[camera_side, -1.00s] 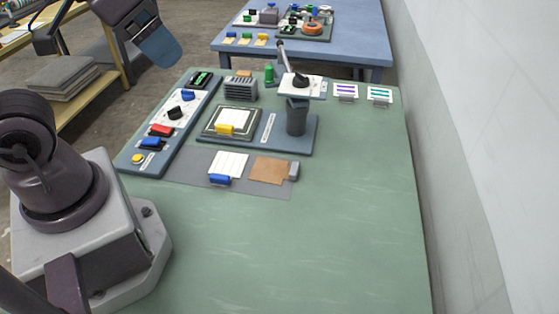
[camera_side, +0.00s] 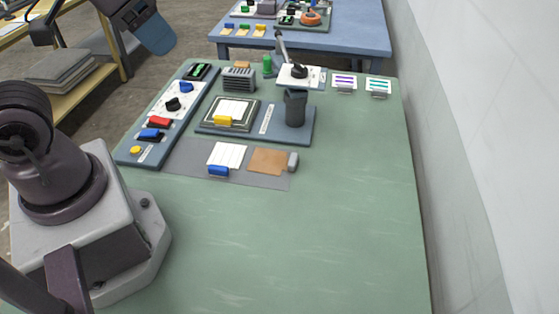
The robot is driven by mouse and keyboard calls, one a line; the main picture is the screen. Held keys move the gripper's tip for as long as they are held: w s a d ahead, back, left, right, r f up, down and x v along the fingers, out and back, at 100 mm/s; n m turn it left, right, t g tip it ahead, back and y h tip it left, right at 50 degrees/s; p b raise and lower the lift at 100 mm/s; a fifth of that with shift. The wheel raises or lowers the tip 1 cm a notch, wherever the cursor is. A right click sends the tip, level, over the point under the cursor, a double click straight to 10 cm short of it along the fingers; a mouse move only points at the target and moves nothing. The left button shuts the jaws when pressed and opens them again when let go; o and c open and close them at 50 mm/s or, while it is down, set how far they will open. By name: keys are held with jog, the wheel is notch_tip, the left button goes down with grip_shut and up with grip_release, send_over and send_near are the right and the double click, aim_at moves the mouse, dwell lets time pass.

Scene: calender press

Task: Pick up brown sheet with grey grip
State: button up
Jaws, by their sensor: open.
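The brown sheet (camera_side: 266,161) lies flat on a grey mat (camera_side: 185,164) near the middle of the green table. Its grey grip (camera_side: 293,161) is a small rounded block at the sheet's right edge. A white lined sheet (camera_side: 228,153) with a blue grip (camera_side: 218,171) lies just to its left on the same mat. My gripper cannot be made out in this view, so nothing shows at the brown sheet. Only my base and some arm links show, at the left.
A panel with coloured buttons (camera_side: 150,148) stands left. Two small striped cards (camera_side: 344,82) lie far right. The front and right of the green table (camera_side: 330,230) are clear.

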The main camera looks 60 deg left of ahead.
notch_tip(320, 180, down, 4)
jog(key=w+d+g, duration=0.1)
jog(key=w+g, duration=0.2)
jog(key=n+g+y, duration=0.1)
jog(key=n, duration=0.7)
send_over(293, 159)
notch_tip(293, 159, down, 25)
jog(key=shift+s+f, duration=0.1)
jog(key=shift+s, duration=0.05)
jog(key=shift+f, duration=2.6)
grip_shut()
